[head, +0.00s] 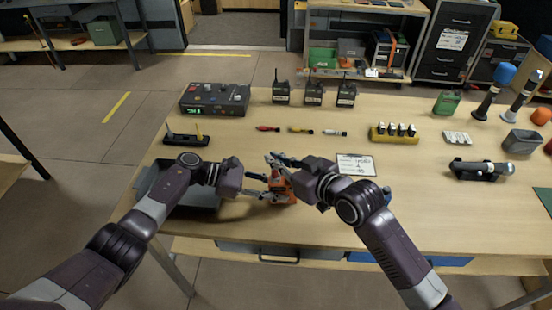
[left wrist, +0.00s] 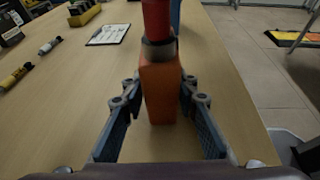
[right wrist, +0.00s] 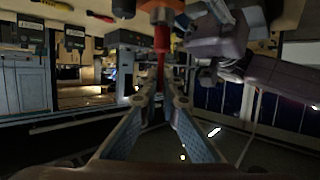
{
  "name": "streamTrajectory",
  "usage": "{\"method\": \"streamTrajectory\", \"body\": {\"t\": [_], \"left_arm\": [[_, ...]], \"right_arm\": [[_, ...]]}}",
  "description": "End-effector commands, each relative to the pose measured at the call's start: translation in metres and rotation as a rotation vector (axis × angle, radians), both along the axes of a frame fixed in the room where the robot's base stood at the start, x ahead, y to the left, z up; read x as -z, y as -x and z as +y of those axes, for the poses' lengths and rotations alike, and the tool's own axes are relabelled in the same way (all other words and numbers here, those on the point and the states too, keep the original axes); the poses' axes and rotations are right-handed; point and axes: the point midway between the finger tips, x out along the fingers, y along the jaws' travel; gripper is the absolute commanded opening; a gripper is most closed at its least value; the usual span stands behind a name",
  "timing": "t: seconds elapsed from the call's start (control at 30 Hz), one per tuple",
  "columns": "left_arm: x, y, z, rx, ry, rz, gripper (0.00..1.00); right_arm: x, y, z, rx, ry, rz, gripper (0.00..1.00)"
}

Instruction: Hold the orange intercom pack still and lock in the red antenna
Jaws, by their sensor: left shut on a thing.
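The orange intercom pack (head: 281,190) stands upright at the table's near edge; the left wrist view shows it close up (left wrist: 160,95). My left gripper (head: 265,186) is shut on it, one finger along each side. The red antenna (left wrist: 157,18) stands on the pack's top, at a dark collar. In the right wrist view the picture is turned over, and the antenna (right wrist: 161,45) points down from the pack between my right fingers. My right gripper (head: 284,161) is at the antenna from the right; I cannot tell whether its fingers touch it. The antenna's seating inside the collar is hidden.
A grey tray (head: 150,180) lies at the table's left, partly behind my left arm. A clipboard (head: 356,164) lies right of the pack. Red, yellow and white short cylinders (head: 300,130) lie behind it. Several radios (head: 313,93) and a control box (head: 214,99) stand farther back.

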Motion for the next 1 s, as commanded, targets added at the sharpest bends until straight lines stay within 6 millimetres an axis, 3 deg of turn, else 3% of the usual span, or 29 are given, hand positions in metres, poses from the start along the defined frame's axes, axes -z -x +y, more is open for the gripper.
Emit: {"method": "streamTrajectory", "body": {"t": [0.5,1.0], "left_arm": [[-0.0005,-0.0001,-0.0002,0.0,0.001,0.0,0.0],[-0.0004,-0.0001,0.0,0.0,0.001,0.0,0.0]], "right_arm": [[-0.0002,-0.0016,-0.0015,-0.217,0.004,-0.001,0.0],[-0.0003,-0.0012,-0.0016,-0.259,0.0,0.0,0.0]]}}
